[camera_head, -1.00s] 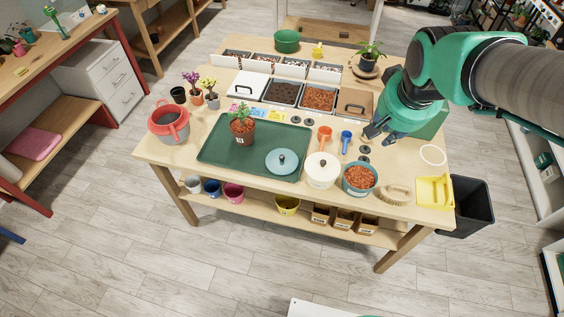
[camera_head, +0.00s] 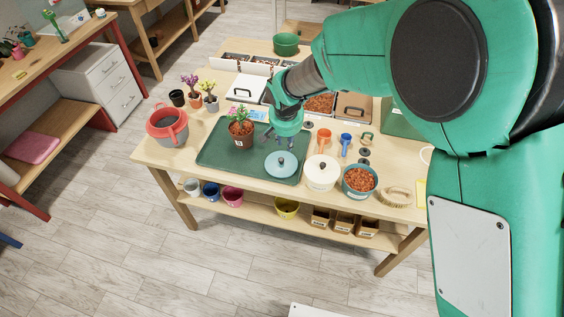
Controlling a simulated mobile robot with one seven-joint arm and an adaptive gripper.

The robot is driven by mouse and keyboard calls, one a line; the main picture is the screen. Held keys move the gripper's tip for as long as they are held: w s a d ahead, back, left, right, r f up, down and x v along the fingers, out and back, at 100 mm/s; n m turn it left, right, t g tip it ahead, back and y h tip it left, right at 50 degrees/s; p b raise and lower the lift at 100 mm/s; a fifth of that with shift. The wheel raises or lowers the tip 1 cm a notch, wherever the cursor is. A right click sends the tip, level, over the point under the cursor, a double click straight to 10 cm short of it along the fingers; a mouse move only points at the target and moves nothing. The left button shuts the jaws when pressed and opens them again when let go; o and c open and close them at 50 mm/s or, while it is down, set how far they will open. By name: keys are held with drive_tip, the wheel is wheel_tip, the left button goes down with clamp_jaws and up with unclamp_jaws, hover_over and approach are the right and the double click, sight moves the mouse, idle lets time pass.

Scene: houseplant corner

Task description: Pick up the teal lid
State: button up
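The teal lid (camera_head: 281,165) is round with a dark knob and lies flat on the right end of the dark green tray (camera_head: 222,157). My gripper (camera_head: 280,138) is above the tray, just behind the lid in the picture and apart from it. Its dark fingers point down and look spread with nothing between them. Part of the gripper is hidden by my own wrist.
A potted plant (camera_head: 241,131) stands on the tray left of my gripper.

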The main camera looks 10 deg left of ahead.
drive_tip(key=shift+a+f, duration=0.95)
drive_tip(key=shift+f, duration=0.2)
drive_tip(key=b, duration=0.1)
hover_over(281, 160)
drive_tip(key=s, duration=0.2)
drive_tip(key=f, duration=0.7)
drive_tip(key=shift+w+d+f, duration=0.1)
drive_tip(key=shift+d+f, duration=0.2)
drive_tip(key=shift+w+f, duration=0.1)
drive_tip(key=shift+f, duration=0.2)
drive_tip(key=shift+b+x, duration=0.85)
drive_tip(key=shift+x, duration=1.75)
drive_tip(key=shift+a, duration=0.1)
